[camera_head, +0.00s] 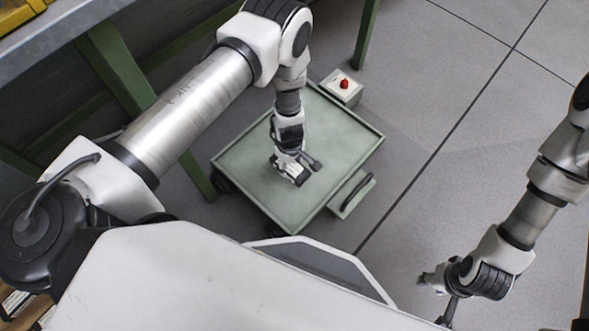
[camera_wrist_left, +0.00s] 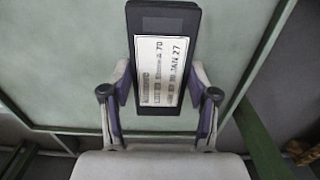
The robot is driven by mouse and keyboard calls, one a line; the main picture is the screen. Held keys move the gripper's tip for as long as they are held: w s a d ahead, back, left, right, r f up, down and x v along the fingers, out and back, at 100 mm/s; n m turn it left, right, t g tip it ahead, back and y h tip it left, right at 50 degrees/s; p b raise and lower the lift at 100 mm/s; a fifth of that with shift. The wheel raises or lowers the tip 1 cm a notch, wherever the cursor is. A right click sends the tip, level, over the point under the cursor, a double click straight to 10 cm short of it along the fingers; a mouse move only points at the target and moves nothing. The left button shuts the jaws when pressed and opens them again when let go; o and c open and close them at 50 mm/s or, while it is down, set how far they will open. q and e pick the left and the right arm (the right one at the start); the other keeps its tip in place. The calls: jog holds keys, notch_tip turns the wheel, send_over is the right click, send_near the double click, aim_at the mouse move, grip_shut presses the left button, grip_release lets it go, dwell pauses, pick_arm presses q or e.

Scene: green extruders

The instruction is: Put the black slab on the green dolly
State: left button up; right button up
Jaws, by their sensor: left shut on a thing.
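The black slab (camera_wrist_left: 165,22) with a white printed label sits between the fingers of my left gripper (camera_wrist_left: 160,98) in the left wrist view. The fingers are shut on its two long sides. In the head view my left gripper (camera_head: 292,172) points down over the middle of the green dolly (camera_head: 245,160), and the slab is mostly hidden there. The dolly's deck also shows behind the slab in the left wrist view (camera_wrist_left: 75,60). I cannot tell whether the slab touches the deck. My right gripper (camera_head: 438,292) is at the lower right, away from the dolly, open and empty.
The dolly has a raised rim, a box with a red button (camera_head: 344,84) at its far corner and a black handle (camera_head: 357,192) at its right side. A bench with green legs (camera_head: 122,75) stands at the upper left. Grey floor (camera_head: 440,120) at the right is clear.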

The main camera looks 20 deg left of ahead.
aim_at(295, 162)
pick_arm(q)
jog(key=w+b, duration=0.1)
jog(key=b, duration=0.2)
jog(key=w+f+b, duration=0.1)
jog(key=b, duration=0.3)
jog(key=shift+w+d, duration=0.1)
jog(key=shift+w, duration=0.1)
jog(key=shift+w+r, duration=0.15)
jog(key=shift+w, duration=0.05)
notch_tip(295, 162, down, 3)
jog(key=b, duration=0.4)
jog(key=shift+w, duration=0.1)
jog(key=shift+f, duration=0.2)
jog(key=shift+c, duration=0.6)
jog(key=shift+r, duration=0.2)
jog(key=shift+f, duration=0.2)
jog(key=o, duration=1.5)
pick_arm(e)
notch_tip(295, 162, down, 13)
jog(key=shift+r, duration=0.15)
jog(key=shift+w, duration=0.1)
